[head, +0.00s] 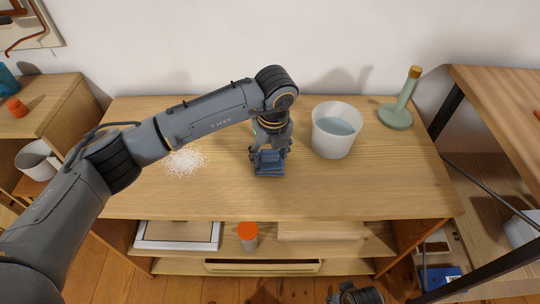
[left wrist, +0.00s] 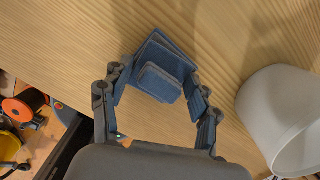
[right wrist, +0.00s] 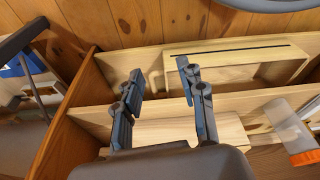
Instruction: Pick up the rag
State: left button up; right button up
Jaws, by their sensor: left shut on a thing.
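The rag (head: 268,168) is a folded blue cloth in stacked layers on the wooden bench top, left of the white bucket. My left gripper (head: 270,150) points down over it and is shut on it. In the left wrist view the rag (left wrist: 160,82) sits between the two fingers of my left gripper (left wrist: 157,74). I cannot tell whether the rag is clear of the wood. My right gripper (right wrist: 158,70) is open and empty, low in front of the lower shelves.
A white bucket (head: 334,142) with pale blue contents stands right of the rag. A white granular pile (head: 185,161) lies to the left. A green holder with an upright handle (head: 397,114) stands back right. The front bench top is clear. An orange-lidded jar (head: 247,236) stands below.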

pick_arm(q)
notch_tip(320, 180, up, 3)
jog(key=shift+f, duration=0.1)
jog(key=s+r+p, duration=0.1)
jog(key=s+r, duration=0.8)
jog(key=s, duration=0.5)
jog(key=shift+d+r, duration=0.3)
jog(key=shift+d, duration=0.15)
pick_arm(e)
jog(key=f, duration=0.1)
jog(key=s+f, duration=0.2)
jog(key=shift+d+f, duration=0.15)
jog(key=shift+f, duration=0.1)
pick_arm(q)
jog(key=shift+w, duration=0.1)
